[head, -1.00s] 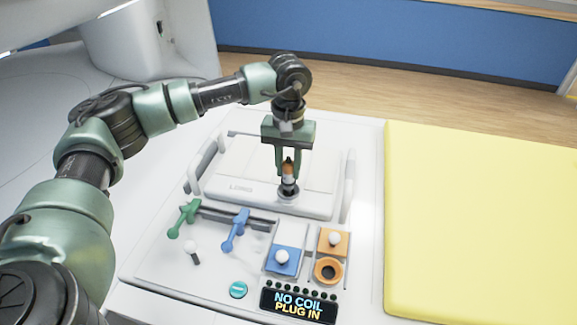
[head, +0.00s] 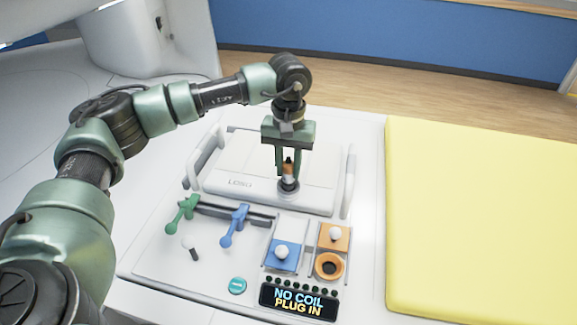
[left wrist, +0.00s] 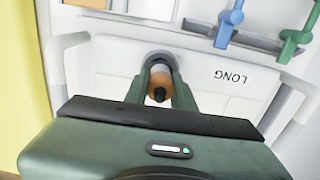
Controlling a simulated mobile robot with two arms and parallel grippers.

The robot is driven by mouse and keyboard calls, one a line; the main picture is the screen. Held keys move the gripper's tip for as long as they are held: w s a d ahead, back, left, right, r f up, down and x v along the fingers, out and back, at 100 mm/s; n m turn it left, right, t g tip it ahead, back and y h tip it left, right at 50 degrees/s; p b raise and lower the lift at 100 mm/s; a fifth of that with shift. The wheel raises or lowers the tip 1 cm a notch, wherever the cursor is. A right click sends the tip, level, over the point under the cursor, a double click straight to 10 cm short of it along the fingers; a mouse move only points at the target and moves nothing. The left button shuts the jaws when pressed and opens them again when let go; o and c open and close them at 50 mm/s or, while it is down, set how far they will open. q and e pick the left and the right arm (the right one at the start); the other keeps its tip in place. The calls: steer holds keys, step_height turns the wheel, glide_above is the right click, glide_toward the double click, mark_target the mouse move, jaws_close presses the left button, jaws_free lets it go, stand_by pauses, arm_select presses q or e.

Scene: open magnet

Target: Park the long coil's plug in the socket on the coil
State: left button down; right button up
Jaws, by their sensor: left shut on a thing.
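The long coil (head: 315,165) is a white flat panel marked LONG, and it also shows in the left wrist view (left wrist: 110,75). A grey round socket (head: 289,192) sits at its near edge; in the left wrist view its ring (left wrist: 158,55) shows behind the plug. The plug (head: 288,171) is orange with a dark end. My left gripper (head: 287,172) points down and is shut on the plug (left wrist: 158,84), right at the socket. The fingers hide part of the plug, so I cannot tell how deep it sits. My right gripper is not in view.
Nearer are a green lever (head: 181,214), a blue lever (head: 234,226), a blue slide (head: 281,258), an orange slide (head: 334,238) and an orange ring socket (head: 329,266). A display (head: 298,302) reads NO COIL PLUG IN. A yellow pad (head: 480,220) lies at right.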

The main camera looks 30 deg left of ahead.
arm_select(q)
steer(key=shift+f+b, duration=0.5)
steer(key=shift+f, duration=0.15)
steer(key=c, duration=1.1)
jaws_free()
step_height(320, 180, up, 8)
steer(key=shift+f+b, duration=0.1)
steer(key=shift+b, duration=0.75)
